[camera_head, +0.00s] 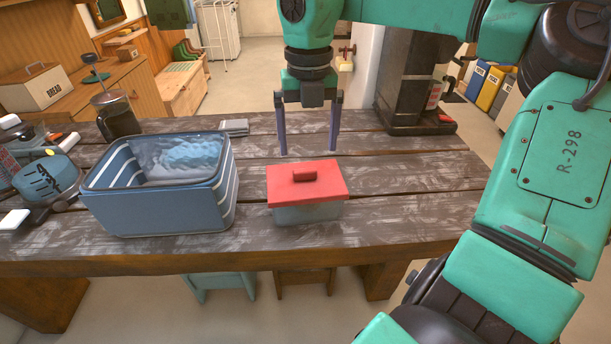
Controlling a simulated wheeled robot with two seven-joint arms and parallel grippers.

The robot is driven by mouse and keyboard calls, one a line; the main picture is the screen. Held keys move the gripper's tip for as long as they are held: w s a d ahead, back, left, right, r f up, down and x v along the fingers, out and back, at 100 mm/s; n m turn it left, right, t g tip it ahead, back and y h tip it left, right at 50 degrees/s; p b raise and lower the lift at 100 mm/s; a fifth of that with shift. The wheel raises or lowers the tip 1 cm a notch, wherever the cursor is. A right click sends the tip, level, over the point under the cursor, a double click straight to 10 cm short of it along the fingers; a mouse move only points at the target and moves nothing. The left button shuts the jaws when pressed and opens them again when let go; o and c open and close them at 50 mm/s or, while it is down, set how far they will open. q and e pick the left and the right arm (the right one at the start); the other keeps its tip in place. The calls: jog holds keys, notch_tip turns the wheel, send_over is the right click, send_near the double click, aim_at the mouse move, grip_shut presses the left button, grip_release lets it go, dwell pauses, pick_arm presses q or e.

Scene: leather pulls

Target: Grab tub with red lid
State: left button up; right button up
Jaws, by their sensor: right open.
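My right gripper (308,152) points down above and behind the tub. Its two fingers are spread apart with nothing between them, and the tips appear just clear of the lid. My left gripper is not in the view.
A blue basket (165,212) stands left of the tub with a gap between. A glass press (117,116), a teal item (50,178) and other clutter fill the left end. The table (420,185) right of the tub is bare.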

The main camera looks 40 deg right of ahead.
aim_at(305, 169)
jog(key=f, duration=0.2)
jog(key=f+p, duration=0.1)
jog(key=w+f+p, duration=0.1)
jog(key=f, duration=0.1)
jog(key=shift+f, duration=0.3)
jog(key=shift+s+f, duration=0.15)
jog(key=shift+f, duration=0.3)
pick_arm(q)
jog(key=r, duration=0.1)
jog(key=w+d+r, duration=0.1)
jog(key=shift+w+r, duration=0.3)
pick_arm(e)
grip_shut()
